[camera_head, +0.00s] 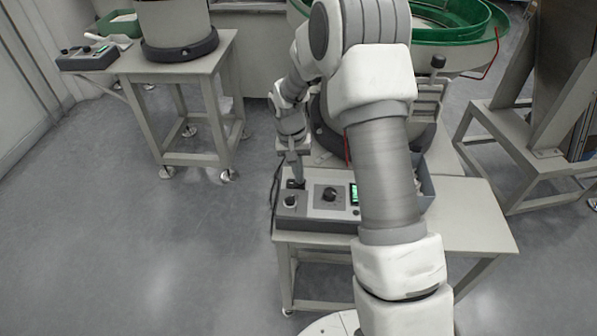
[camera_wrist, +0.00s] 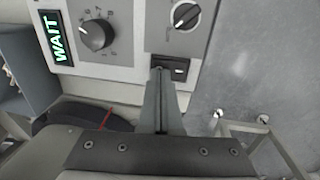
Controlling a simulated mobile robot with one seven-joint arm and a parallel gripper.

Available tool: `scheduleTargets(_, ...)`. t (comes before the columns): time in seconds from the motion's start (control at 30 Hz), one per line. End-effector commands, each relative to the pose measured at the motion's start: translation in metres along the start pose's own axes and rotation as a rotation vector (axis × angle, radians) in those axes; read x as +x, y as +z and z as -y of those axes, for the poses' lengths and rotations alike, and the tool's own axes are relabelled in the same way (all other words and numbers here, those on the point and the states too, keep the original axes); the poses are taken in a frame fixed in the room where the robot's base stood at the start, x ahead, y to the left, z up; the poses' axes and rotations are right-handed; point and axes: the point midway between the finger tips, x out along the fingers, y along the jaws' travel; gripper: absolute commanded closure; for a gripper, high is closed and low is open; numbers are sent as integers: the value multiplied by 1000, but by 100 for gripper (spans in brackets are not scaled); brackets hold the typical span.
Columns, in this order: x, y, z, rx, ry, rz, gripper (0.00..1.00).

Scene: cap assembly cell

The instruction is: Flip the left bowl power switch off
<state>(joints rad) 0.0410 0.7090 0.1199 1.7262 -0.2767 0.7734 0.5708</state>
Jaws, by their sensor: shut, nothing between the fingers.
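A grey control box (camera_head: 318,222) stands on the front table below the green-rimmed bowl feeder. In the wrist view its pale panel (camera_wrist: 135,45) carries a black rocker switch (camera_wrist: 182,68) at the edge nearest my gripper. My gripper (camera_wrist: 162,72) is shut and empty, its fingertips right beside the left end of the rocker. I cannot tell whether they touch it. In the head view my gripper (camera_head: 296,182) points down at the back left corner of the box. The tips partly hide the rocker there. The switch's on or off position is unclear.
The panel also has a large black dial (camera_wrist: 97,35), a small knob (camera_wrist: 186,15) and a green WAIT display (camera_wrist: 56,37). A second control box (camera_head: 86,56) stands on the left table beside another bowl feeder base (camera_head: 178,30). A blue-grey bin (camera_head: 427,185) sits right of the box.

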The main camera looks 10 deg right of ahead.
Motion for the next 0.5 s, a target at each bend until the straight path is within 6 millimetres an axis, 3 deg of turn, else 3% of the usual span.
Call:
scheduleTargets(0.13, 8, 0, -2, 0, 0, 2, 100)
scheduleTargets(0.5, 8, 1, 0, -1, -1, 5, 100)
